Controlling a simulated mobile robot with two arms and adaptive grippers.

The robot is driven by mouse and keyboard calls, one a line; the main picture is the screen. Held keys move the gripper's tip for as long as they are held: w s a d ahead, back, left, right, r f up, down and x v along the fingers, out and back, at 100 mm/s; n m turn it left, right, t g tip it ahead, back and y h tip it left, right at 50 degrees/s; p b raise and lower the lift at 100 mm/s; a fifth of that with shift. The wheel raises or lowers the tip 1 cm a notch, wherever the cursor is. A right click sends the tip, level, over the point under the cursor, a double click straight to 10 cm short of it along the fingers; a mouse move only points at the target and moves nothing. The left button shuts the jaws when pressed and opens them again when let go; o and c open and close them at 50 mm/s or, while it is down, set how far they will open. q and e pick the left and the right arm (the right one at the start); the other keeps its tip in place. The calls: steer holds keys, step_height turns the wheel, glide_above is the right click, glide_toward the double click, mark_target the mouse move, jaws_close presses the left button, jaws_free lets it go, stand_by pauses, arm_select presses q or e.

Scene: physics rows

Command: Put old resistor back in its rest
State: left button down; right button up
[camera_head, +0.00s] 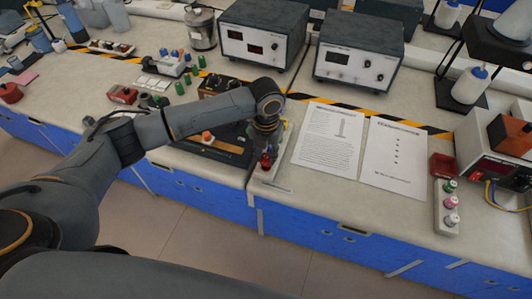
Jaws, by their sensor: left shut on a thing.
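My left gripper (266,146) points down at the front edge of the bench, left of the paper sheets. It is shut on a small red piece (265,161), which I take to be the old resistor; the fingers and wrist hide much of it. The piece is over or in a narrow pale rest (268,174); I cannot tell whether it is seated. Another pale rest (448,222) at the right holds upright resistors: green (450,186), pink (451,203) and pale pink (452,219). My right gripper is not in view.
Two printed sheets (360,150) lie right of the left gripper. A dark board (225,152) is close on its left, partly behind my arm. Two meter boxes (262,35) (360,52) stand behind. A red tray (442,166) is beside the right-hand rest.

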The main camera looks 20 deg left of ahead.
arm_select(q)
steer(key=shift+f, duration=0.45)
stand_by(0.9)
steer(key=shift+f, duration=0.7)
stand_by(0.4)
steer(key=c, duration=0.6)
jaws_free()
steer(key=shift+r, duration=0.15)
steer(key=shift+r+p, duration=3.2)
steer(key=shift+f, duration=0.1)
